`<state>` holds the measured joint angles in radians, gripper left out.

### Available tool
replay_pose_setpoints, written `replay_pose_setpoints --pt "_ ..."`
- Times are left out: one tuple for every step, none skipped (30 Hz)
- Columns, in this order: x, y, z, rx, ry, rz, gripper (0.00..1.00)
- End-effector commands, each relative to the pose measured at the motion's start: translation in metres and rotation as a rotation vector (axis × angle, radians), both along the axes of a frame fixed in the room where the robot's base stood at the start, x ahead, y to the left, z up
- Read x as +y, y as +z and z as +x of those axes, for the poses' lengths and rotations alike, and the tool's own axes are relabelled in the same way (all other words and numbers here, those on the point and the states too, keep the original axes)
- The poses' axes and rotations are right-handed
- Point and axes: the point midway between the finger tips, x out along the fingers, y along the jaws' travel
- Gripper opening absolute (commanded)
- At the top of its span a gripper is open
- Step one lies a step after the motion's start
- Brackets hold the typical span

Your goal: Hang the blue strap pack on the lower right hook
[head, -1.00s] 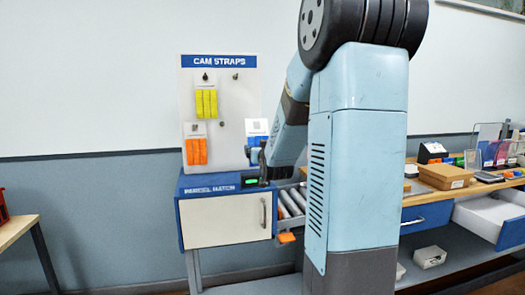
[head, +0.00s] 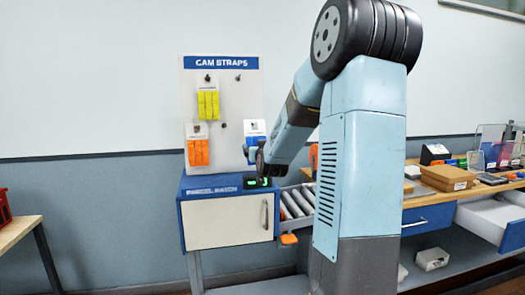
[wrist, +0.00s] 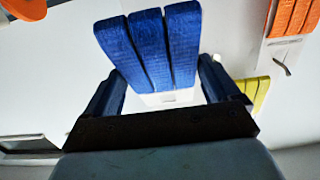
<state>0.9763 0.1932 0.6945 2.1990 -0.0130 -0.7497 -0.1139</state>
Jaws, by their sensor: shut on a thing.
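The blue strap pack (head: 255,140) has a white card at its top and blue straps below. In the head view it is in front of the board's right edge. My gripper (head: 253,153) is shut on it. In the wrist view the blue straps (wrist: 150,45) show beyond the two dark blue fingers of my gripper (wrist: 160,88), with part of the white card between them. The view appears upside down. A small dark hook (head: 224,125) on the lower right of the board is bare, left of the pack. Whether pack and board touch is unclear.
A yellow pack (head: 208,105) hangs upper left and an orange pack (head: 198,152) lower left on the white board (head: 222,100). The upper right hook (head: 238,77) is bare. The parcel hatch cabinet (head: 225,217) stands below, with rollers (head: 297,202) to its right.

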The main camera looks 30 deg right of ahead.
Motion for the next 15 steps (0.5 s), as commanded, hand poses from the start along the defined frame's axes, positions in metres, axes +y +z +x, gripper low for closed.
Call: replay_pose_setpoints --pt "-0.001 0.000 0.003 0.000 0.000 0.001 0.59" --pt "-0.001 -0.001 0.004 0.000 0.000 0.001 0.59" --pt "-0.001 -0.001 0.006 0.000 0.001 0.001 0.59" --pt "-0.002 -0.001 0.007 0.000 0.001 0.000 0.59" --pt "-0.002 -0.001 0.008 0.000 0.001 0.000 0.59" --pt "-0.003 -0.001 0.010 0.000 0.001 0.000 0.59" --pt "-0.003 -0.001 0.012 0.000 0.001 0.001 0.59" --pt "-0.004 -0.001 0.013 0.000 0.001 0.001 0.59" --pt "-0.004 -0.001 0.015 0.000 0.001 0.001 0.59" --pt "-0.004 -0.001 0.016 0.000 0.001 0.001 0.59" --pt "-0.004 -0.001 0.018 0.000 0.001 0.001 0.59" --pt "-0.005 -0.002 0.020 0.000 0.001 0.000 0.59" --pt "-0.005 -0.002 0.021 0.000 0.001 0.000 0.59" --pt "-0.006 -0.002 0.022 0.000 0.001 0.001 0.59" --pt "-0.007 -0.002 0.024 0.000 0.001 0.001 0.59"
